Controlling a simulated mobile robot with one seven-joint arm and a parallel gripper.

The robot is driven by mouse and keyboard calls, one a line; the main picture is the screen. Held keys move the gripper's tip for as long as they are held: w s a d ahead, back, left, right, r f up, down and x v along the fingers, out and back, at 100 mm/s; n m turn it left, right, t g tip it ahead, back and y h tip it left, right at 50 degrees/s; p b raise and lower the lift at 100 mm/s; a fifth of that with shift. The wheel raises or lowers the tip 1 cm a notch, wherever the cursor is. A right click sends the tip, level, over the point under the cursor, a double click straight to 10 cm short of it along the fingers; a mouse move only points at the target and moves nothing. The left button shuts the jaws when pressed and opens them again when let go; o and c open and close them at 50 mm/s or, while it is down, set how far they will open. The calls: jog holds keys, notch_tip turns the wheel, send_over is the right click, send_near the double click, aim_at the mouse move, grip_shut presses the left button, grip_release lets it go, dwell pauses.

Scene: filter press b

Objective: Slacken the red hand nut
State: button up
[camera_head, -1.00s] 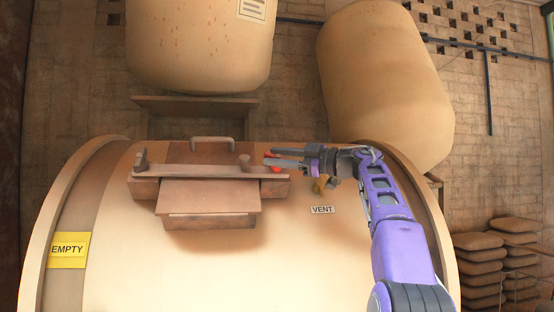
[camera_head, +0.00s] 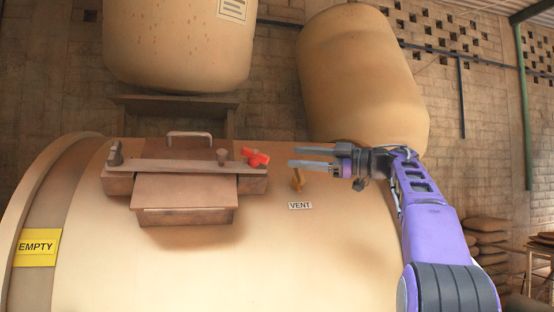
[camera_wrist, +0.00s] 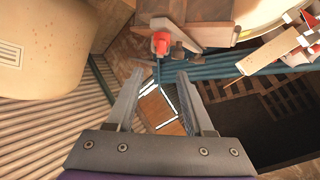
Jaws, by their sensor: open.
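The red hand nut (camera_head: 256,157) sits at the right end of the brown bar across the hatch (camera_head: 185,195) on top of the large cream tank. In the wrist view the red nut (camera_wrist: 161,42) shows near the top, beyond the fingertips. My gripper (camera_head: 293,158) is open and empty, to the right of the nut and apart from it, with its fingers pointing left toward it. In the wrist view both fingers of the gripper (camera_wrist: 162,75) are spread, with nothing between them.
Two more tanks stand behind. The tank top near the EMPTY sign (camera_head: 37,247) is clear.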

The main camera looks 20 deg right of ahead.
jog(key=shift+v, duration=2.35)
